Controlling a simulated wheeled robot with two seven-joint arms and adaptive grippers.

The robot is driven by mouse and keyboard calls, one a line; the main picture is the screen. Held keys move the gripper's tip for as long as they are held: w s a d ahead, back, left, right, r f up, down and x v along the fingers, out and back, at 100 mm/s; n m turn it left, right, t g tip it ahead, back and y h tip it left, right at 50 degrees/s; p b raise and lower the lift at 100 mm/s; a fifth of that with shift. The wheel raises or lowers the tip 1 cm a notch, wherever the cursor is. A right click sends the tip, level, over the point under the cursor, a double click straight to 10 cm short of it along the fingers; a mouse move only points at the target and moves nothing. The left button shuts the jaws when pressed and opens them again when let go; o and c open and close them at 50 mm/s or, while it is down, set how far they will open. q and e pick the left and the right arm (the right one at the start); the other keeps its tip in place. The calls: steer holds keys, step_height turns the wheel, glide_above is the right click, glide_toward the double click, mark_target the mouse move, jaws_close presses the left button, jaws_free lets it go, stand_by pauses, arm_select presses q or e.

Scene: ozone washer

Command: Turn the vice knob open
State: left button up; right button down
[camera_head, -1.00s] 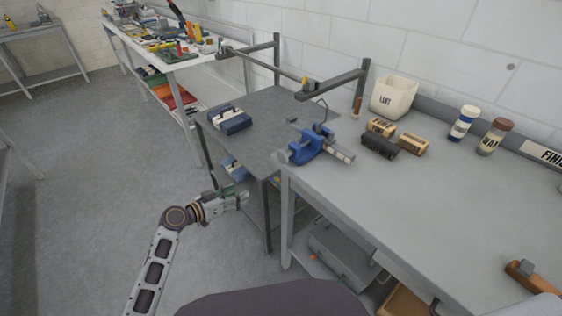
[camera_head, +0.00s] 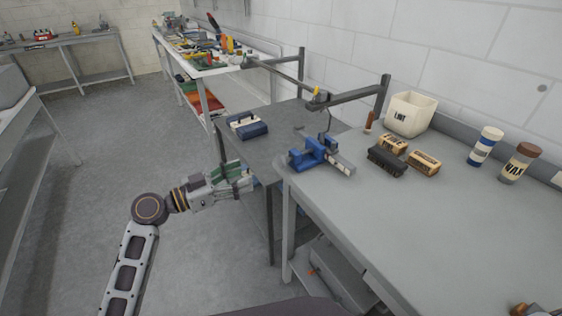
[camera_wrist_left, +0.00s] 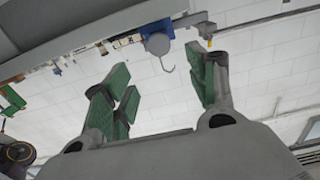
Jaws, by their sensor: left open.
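In the left wrist view the open fingers (camera_wrist_left: 165,88) spread wide, and a rounded blue-grey part (camera_wrist_left: 158,43), apparently the vice's end, shows beyond the gap. My right gripper is not in view.
A lower dark table (camera_head: 270,150) with a blue box (camera_head: 247,126) lies beyond my left gripper. Open floor is to the left.

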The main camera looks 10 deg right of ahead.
mark_target(279, 162)
arm_select(q)
steer(key=shift+d, duration=0.1)
steer(key=p+x, duration=0.1)
steer(key=x, duration=1)
steer(key=shift+w+d, duration=0.15)
steer(key=shift+d, duration=0.25)
steer(key=shift+x, duration=0.9)
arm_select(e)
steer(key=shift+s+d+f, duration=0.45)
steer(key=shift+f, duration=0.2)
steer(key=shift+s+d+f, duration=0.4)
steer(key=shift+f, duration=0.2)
arm_select(q)
steer(key=c, duration=0.9)
steer(key=shift+c, duration=0.4)
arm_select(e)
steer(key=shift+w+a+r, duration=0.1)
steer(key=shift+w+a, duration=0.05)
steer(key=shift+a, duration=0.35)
arm_select(q)
steer(key=shift+f+n, duration=0.1)
steer(key=shift+n, duration=0.2)
